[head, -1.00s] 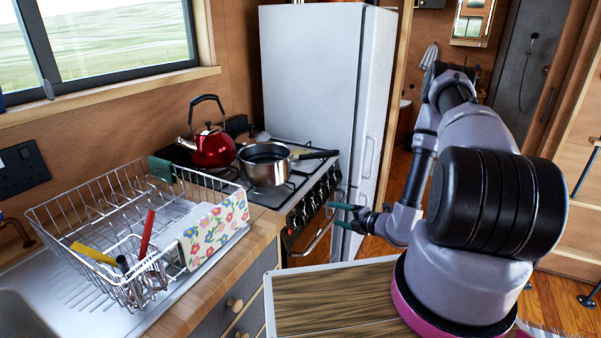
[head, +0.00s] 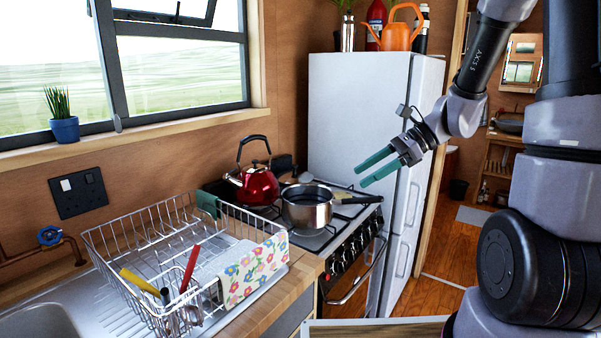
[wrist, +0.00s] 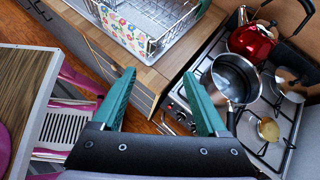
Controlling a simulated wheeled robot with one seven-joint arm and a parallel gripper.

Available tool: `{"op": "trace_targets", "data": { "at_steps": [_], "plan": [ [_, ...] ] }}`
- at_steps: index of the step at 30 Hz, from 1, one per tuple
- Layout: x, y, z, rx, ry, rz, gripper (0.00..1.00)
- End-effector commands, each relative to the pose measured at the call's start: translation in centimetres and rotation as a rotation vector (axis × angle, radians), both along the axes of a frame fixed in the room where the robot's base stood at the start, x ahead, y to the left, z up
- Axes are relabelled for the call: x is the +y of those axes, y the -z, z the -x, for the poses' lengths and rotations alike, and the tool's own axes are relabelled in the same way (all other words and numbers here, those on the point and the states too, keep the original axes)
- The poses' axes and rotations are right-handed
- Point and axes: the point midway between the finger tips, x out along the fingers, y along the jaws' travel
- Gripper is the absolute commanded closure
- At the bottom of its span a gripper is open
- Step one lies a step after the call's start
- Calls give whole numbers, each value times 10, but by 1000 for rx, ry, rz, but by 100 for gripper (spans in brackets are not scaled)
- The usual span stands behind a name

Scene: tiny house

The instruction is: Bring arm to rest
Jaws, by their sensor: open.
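My gripper (head: 377,167) has two green fingers that are apart with nothing between them. In the head view it is raised in front of the white fridge, above and to the right of the saucepan on the stove, touching nothing. In the wrist view my gripper (wrist: 165,98) points down past the counter edge, with the stove to its right. My arm (head: 480,60) is lifted and bent, reaching left from the right side of the head view.
A steel saucepan (head: 307,208) and a red kettle (head: 256,184) stand on the stove (head: 345,235). The fridge (head: 359,120) carries an orange watering can (head: 398,32). A dish rack (head: 130,250) stands on the counter at left. Floor shows at right.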

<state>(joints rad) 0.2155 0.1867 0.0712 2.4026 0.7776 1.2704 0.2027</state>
Motion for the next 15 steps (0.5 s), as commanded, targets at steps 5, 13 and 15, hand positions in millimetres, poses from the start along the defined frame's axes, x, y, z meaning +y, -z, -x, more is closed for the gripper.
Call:
{"op": "trace_targets", "data": {
  "at_steps": [5,13,15],
  "plan": [
    [-12,-39,35,-280,-223,229,24],
    [-45,-92,77,-689,-513,593,24],
    [-56,-106,86,-789,-577,691,24]
  ]
}}
